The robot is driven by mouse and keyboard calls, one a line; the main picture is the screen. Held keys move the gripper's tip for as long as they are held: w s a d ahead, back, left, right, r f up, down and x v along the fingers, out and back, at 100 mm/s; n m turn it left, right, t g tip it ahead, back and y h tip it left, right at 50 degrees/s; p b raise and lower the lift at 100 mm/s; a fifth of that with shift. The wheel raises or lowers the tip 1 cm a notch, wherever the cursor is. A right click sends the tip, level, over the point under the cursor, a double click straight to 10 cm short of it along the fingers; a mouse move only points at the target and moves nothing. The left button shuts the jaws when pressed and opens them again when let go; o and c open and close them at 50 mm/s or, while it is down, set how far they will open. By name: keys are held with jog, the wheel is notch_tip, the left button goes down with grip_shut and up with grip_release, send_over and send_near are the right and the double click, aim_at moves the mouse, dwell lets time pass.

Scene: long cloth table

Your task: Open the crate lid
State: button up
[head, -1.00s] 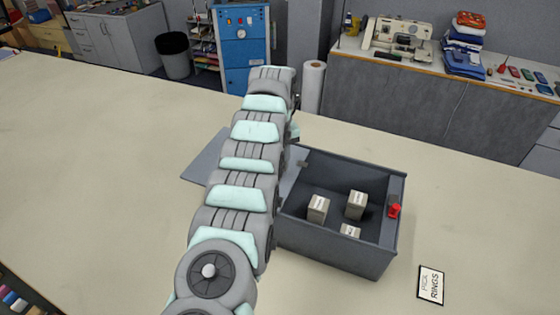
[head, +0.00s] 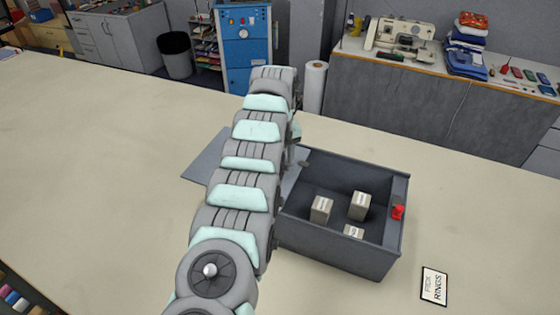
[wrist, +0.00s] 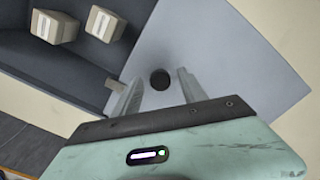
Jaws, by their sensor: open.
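The dark grey crate (head: 340,252) stands on the table with its top open. Its grey lid (head: 207,159) is swung out to the left side, mostly behind my arm in the head view. In the wrist view the lid (wrist: 225,60) lies beneath my gripper (wrist: 155,85), with a dark round knob (wrist: 160,79) between the open fingers. I cannot tell whether the fingers touch the knob. A red latch (head: 398,212) is on the crate's right wall. My fingers are hidden in the head view.
Small labelled boxes (head: 359,206) stand inside the crate; two show in the wrist view (wrist: 105,24). A card reading "RINGS" (head: 434,286) lies on the table to the right. The table (head: 90,170) is clear on the left.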

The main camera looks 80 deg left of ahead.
notch_tip(320, 180, up, 11)
jog(key=p, duration=0.7)
jog(key=shift+p, duration=0.4)
jog(key=shift+f, duration=0.1)
jog(key=shift+d, duration=0.1)
